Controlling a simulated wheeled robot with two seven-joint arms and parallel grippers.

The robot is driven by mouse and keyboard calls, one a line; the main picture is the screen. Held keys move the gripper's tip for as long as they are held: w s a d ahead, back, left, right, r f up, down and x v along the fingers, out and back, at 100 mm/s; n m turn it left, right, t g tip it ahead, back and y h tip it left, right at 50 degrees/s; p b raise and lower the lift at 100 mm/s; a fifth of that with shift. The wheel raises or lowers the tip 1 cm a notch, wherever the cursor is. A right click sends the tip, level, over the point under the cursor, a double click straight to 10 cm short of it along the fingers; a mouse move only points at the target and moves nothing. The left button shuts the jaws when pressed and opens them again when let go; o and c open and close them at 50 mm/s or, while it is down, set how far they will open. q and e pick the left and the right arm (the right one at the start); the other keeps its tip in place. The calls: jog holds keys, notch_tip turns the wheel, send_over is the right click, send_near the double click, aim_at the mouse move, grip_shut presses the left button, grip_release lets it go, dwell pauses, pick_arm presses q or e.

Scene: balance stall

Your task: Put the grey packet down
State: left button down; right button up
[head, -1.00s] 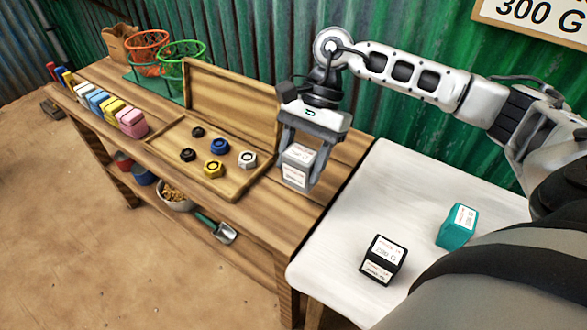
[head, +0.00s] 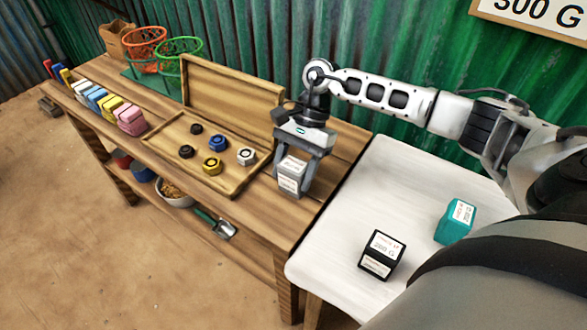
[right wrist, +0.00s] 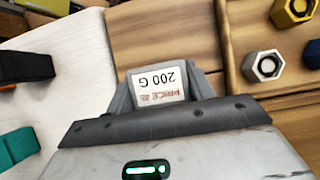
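The grey packet (head: 290,178) has a white label and is between the fingers of my right gripper (head: 296,172), low over the wooden bench. I cannot tell whether its underside touches the boards. In the right wrist view the packet (right wrist: 160,86) shows its "200 G" label, with a finger of the gripper (right wrist: 164,95) close on each side; the gripper looks shut on it. My left gripper is not in view.
A wooden tray (head: 226,193) with several coloured nuts lies left of the packet. The white table (head: 335,245) at the right bears a black packet (head: 382,255) and a teal packet (head: 456,221). Several coloured packets (head: 103,103) and wire baskets (head: 180,52) stand farther left.

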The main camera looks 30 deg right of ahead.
jog(key=o, duration=0.3)
jog(key=shift+o, duration=0.2)
jog(key=shift+r+p, duration=0.2)
jog(key=shift+p, duration=0.1)
jog(key=shift+w+d+r, duration=0.15)
jog(key=shift+d+r, duration=0.1)
jog(key=shift+r, duration=0.05)
jog(key=b+v, duration=0.1)
jog(key=v, duration=1)
